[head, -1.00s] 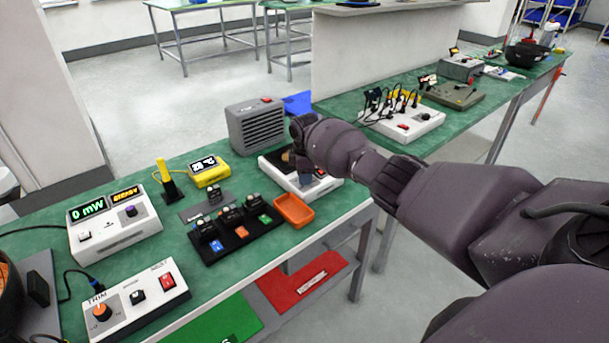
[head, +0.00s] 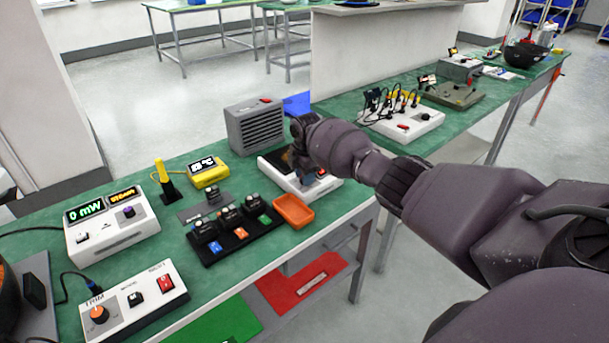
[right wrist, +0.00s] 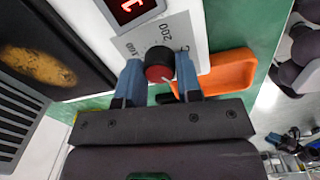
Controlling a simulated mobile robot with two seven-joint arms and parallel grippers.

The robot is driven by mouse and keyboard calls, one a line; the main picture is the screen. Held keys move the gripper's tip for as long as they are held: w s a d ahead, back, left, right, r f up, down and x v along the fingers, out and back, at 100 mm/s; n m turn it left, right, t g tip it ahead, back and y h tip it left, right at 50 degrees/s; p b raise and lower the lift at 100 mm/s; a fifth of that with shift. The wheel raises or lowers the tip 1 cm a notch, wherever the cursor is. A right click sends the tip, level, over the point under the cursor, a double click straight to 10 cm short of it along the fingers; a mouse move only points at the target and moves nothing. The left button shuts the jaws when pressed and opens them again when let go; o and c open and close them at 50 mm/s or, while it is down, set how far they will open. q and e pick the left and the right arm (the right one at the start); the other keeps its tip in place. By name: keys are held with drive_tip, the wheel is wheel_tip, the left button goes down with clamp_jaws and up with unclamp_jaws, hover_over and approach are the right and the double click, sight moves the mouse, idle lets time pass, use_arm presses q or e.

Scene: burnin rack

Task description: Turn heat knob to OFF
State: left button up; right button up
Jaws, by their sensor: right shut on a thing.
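The heat knob (right wrist: 160,73) is a dark round knob with a red face and a pale pointer mark. In the right wrist view it sits on the white hot plate's panel (right wrist: 88,28), beside printed labels, one reading 200. My right gripper (right wrist: 159,84) is shut on the knob, one blue fingertip on each side. In the head view my right gripper (head: 311,181) reaches down onto the white hot plate (head: 281,178) and hides the knob. Which label the pointer faces is not clear. My left gripper is not in view.
An orange tray (head: 293,210) stands close to the hot plate. A grey vented box (head: 254,125) is behind it. A black fixture (head: 238,241), a yellow meter (head: 208,172) and a white power meter (head: 110,231) stand to the left. A red display (right wrist: 130,10) lights the panel.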

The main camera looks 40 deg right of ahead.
drive_tip(key=o, duration=0.9)
drive_tip(key=shift+o, duration=0.2)
drive_tip(key=shift+r, duration=0.1)
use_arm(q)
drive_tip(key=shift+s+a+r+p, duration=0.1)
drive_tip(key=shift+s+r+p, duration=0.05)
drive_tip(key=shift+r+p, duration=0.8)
use_arm(e)
wheel_tip(320, 180, up, 11)
drive_tip(key=shift+s+f, duration=0.2)
drive_tip(key=shift+s, duration=0.05)
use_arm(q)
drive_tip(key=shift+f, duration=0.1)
